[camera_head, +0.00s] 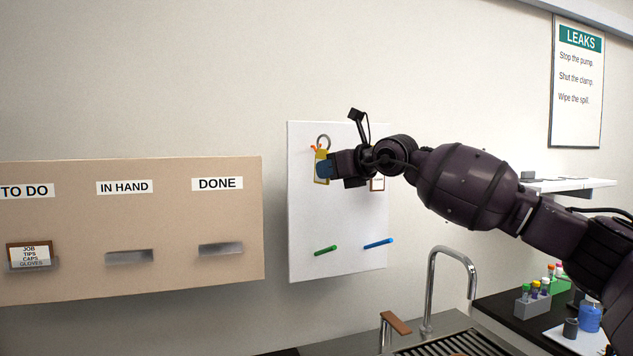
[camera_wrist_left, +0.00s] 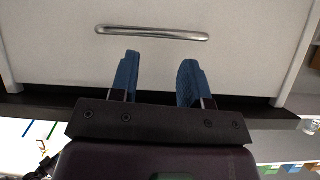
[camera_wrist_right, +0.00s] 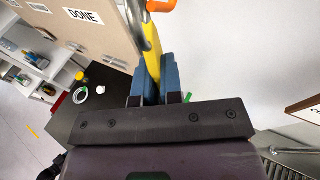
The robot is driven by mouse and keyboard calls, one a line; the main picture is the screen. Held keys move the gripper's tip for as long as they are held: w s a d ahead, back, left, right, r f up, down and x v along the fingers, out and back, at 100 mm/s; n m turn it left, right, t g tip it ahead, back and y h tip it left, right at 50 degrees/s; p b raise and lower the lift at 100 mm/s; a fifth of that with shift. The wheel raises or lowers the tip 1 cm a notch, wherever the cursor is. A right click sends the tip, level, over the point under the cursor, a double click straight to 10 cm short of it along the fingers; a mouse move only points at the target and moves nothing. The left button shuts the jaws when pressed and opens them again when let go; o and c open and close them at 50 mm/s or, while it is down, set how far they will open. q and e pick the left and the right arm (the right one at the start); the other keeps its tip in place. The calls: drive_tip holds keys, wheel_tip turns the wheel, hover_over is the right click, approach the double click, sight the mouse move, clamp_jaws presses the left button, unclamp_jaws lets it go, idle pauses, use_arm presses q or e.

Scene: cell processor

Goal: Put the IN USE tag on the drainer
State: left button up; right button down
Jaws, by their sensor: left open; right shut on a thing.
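A yellow tag (camera_head: 321,172) with a grey ring (camera_head: 323,141) is at an orange peg (camera_head: 315,149) on the white board. Its lettering cannot be read. My right gripper (camera_head: 324,168) is shut on this tag, whose yellow strip also shows between the blue fingers in the right wrist view (camera_wrist_right: 151,45). I cannot tell whether the ring is still around the peg. The ribbed drainer (camera_head: 460,345) lies beside the tap at the bottom, partly out of view. My left gripper (camera_wrist_left: 160,72) is open and empty, in front of a drawer with a metal handle (camera_wrist_left: 152,33).
The white board (camera_head: 340,225) also holds a green pen (camera_head: 325,250) and a blue pen (camera_head: 378,243). A curved tap (camera_head: 432,280) rises at the drainer. A tube rack (camera_head: 532,307) stands on the right counter. A beige card board (camera_head: 130,220) is at left.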

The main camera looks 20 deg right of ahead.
drive_tip(key=shift+s, duration=0.15)
drive_tip(key=shift+s, duration=0.1)
drive_tip(key=s+b, duration=0.2)
drive_tip(key=s, duration=0.3)
drive_tip(key=shift+s+b, duration=0.3)
idle(0.4)
drive_tip(key=shift+s, duration=0.1)
